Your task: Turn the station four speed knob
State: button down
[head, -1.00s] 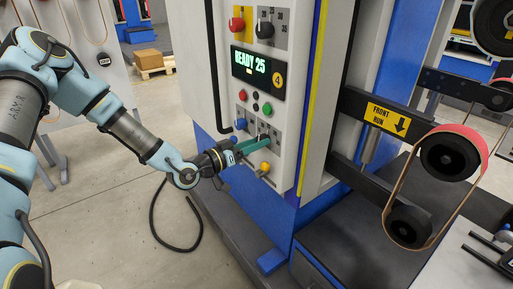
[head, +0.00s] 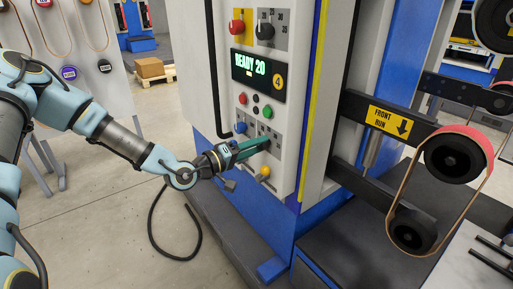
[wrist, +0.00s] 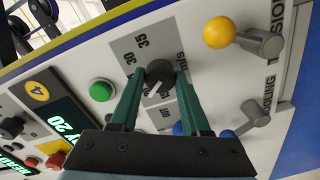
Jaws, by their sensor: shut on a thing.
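The speed knob (wrist: 157,73) is a small black knob with a white pointer line on a grey dial plate (wrist: 128,47) marked with numbers such as 30 and 35. My gripper (head: 264,143) reaches the control panel (head: 291,141) from the left. Its two green fingers are shut on the knob, one on each side, in the wrist view. The pointer slants toward the lower left there. In the head view the fingers hide most of the knob. The station display (head: 258,75) reads READY 20, beside a yellow disc marked 4 (head: 278,82).
Close to the knob are a green button (wrist: 102,90), a yellow-ball lever (wrist: 218,32) and a grey lever (wrist: 255,112). A red knob (head: 238,27) and a black knob (head: 265,31) sit higher on the panel. A black cable (head: 153,228) lies on the floor.

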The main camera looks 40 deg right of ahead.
dwell(0.3)
jog(key=shift+c, duration=1.8)
grip_release()
jog(key=shift+a, duration=0.1)
jog(key=a+b, duration=0.2)
jog(key=a, duration=0.8)
jog(key=shift+w+a+b, duration=0.3)
jog(key=shift+a, duration=0.05)
jog(key=shift+r, duration=0.1)
